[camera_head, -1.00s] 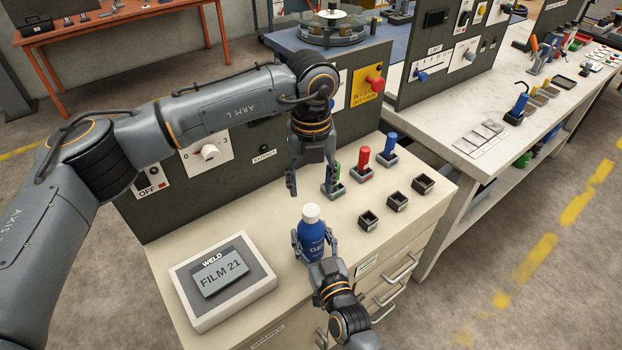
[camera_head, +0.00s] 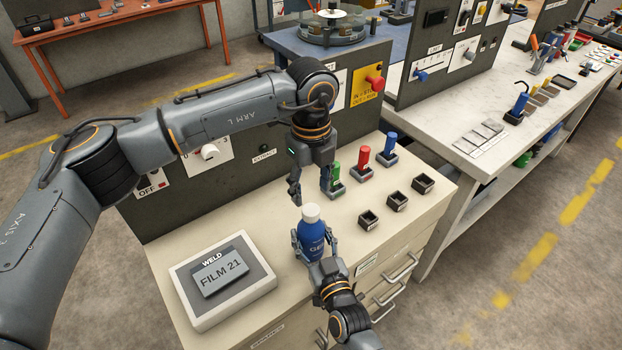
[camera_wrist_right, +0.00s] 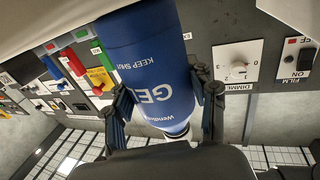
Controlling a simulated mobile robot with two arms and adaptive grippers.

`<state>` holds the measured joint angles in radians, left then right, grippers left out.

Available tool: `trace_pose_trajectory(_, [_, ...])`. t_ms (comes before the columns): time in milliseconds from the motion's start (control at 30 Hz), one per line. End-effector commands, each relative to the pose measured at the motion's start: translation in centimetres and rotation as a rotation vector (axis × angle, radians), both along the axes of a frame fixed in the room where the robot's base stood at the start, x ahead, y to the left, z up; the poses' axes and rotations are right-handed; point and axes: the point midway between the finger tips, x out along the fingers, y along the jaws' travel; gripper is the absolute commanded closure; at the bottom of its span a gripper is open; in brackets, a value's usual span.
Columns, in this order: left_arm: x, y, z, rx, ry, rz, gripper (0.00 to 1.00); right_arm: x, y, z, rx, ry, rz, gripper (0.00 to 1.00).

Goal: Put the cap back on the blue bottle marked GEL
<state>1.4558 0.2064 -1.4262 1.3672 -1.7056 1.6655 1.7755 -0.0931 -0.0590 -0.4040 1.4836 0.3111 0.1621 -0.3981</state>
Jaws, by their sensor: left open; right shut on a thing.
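The blue bottle marked GEL (camera_head: 311,248) stands upright near the front of the beige cabinet top. A white cap (camera_head: 311,213) sits on its top; I cannot tell if it is fully tightened. My right gripper (camera_head: 315,243) is shut around the bottle's body from the front. In the right wrist view the blue bottle (camera_wrist_right: 152,62) is between the two fingers, its lettering upside down and its white top partly hidden at the lower edge. My left gripper (camera_head: 310,191) is open, pointing down just above and behind the cap, apart from it.
Green (camera_head: 335,173), red (camera_head: 363,156) and blue (camera_head: 390,143) pieces stand in holders behind right. Several small dark open boxes (camera_head: 369,219) are to the right. A FILM 21 panel (camera_head: 222,278) is at left. A dark control panel (camera_head: 240,165) rises behind.

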Motion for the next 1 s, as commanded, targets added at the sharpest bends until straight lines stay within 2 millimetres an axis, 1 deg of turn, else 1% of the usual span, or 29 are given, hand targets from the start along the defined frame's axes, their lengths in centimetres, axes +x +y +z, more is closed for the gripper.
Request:
trace_pose_trajectory(33, [-0.1, 0.0, -0.9, 0.001, 0.003, 0.0, 0.46, 0.0, 0.0, 0.0, 0.0, 0.0, 0.0, 1.0])
trace_pose_trajectory(200, [-0.1, 0.1, -3.6, 0.001, 0.003, 0.001, 0.46, 0.0, 0.0, 0.0, 0.0, 0.0, 0.0, 1.0])
trace_pose_trajectory(400, [0.0, 0.0, -5.8, 0.0, 0.001, 0.0, 0.46, 0.0, 0.0, 0.0, 0.0, 0.0, 0.0, 1.0])
trace_pose_trajectory(533, [0.0, 0.0, -6.4, -0.001, -0.001, 0.0, 0.46, 0.0, 0.0, 0.0, 0.0, 0.0, 0.0, 1.0])
trace_pose_trajectory(800, [0.0, 0.0, -6.4, 0.001, -0.001, 0.0, 0.46, 0.0, 0.0, 0.0, 0.0, 0.0, 0.0, 1.0])
trace_pose_trajectory(967, [0.0, 0.0, -6.4, 0.0, 0.0, 0.0, 0.79, 0.0, 0.0, 0.0, 0.0, 0.0, 0.0, 1.0])
trace_pose_trajectory(1000, [0.0, 0.0, -6.4, 0.0, 0.0, 0.0, 0.87, 0.0, 0.0, 0.0, 0.0, 0.0, 0.0, 1.0])
